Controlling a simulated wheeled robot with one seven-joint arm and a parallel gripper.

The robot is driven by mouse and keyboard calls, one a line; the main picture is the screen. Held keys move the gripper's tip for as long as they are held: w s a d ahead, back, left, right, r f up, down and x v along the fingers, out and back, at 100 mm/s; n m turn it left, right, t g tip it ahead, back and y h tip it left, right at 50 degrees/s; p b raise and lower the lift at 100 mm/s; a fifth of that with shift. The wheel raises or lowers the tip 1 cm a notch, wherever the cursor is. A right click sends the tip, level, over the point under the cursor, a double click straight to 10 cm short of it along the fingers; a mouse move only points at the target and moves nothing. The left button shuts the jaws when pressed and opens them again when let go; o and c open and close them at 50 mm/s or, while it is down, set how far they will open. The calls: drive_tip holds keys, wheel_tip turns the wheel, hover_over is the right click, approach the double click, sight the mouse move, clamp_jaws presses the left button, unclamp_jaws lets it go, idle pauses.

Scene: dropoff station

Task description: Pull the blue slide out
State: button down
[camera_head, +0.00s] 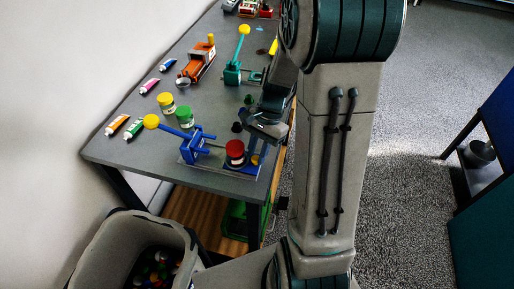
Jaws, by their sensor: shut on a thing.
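The blue mechanism (196,145) stands on a plate at the near end of the grey table. Its lever leans to the left and ends in a yellow ball (151,121). Blue parts show to the right of the bracket, partly behind a red-capped jar (235,151). My gripper (262,128) is over the table just behind that jar, at the right end of the mechanism. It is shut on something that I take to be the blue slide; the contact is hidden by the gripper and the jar.
A yellow-lidded jar (166,103) and a green-lidded jar (184,115) stand behind the lever. A grey bin (99,251) stands below the table's front edge.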

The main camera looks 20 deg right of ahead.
drive_tip(key=shift+d, duration=0.15)
drive_tip(key=c, duration=1.5)
unclamp_jaws()
drive_tip(key=shift+s, duration=0.1)
drive_tip(key=shift+d, duration=0.15)
drive_tip(key=shift+r, duration=0.25)
drive_tip(key=v, duration=1.3)
